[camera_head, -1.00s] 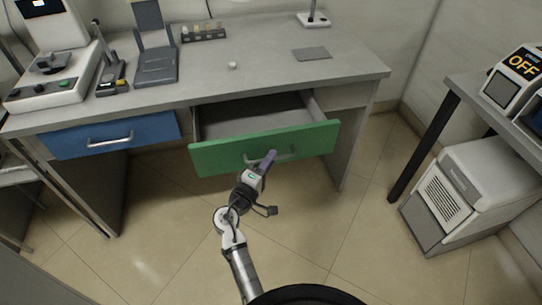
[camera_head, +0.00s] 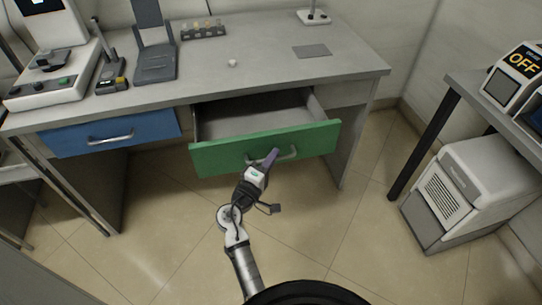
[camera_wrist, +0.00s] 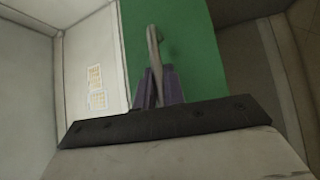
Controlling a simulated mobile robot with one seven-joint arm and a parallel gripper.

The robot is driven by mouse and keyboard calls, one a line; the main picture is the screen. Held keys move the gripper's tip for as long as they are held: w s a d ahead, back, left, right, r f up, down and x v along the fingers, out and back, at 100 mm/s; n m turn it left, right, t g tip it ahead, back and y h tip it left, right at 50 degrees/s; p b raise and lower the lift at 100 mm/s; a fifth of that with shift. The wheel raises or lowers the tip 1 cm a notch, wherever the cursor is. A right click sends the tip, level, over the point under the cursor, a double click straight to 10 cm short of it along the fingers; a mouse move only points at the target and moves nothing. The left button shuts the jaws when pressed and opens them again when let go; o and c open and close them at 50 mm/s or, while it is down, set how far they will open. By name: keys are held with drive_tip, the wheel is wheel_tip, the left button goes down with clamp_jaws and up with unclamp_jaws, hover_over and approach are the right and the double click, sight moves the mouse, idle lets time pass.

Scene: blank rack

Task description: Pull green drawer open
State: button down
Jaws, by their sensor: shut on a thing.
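The green drawer (camera_head: 222,157) sticks out from under the grey desk, with its inside showing behind the green front. Its silver bar handle (camera_head: 290,153) is on the front's middle. The part of the handle between the fingers is partly hidden.
A closed blue drawer (camera_head: 75,138) with a silver handle is at the left of the desk (camera_head: 265,62). A white and grey cabinet unit (camera_head: 470,190) stands on the floor at the right. The floor (camera_head: 320,230) before the green drawer is clear apart from my arm.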

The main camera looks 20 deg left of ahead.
drive_tip(key=s+d, duration=0.1)
drive_tip(key=s, duration=0.1)
drive_tip(key=s+d, duration=0.2)
drive_tip(key=shift+s+d+b, duration=0.15)
drive_tip(key=shift+s+b, duration=0.2)
drive_tip(key=shift+s, duration=0.05)
drive_tip(key=c, duration=1.8)
unclamp_jaws()
drive_tip(key=shift+o, duration=0.2)
drive_tip(key=shift+r, duration=0.1)
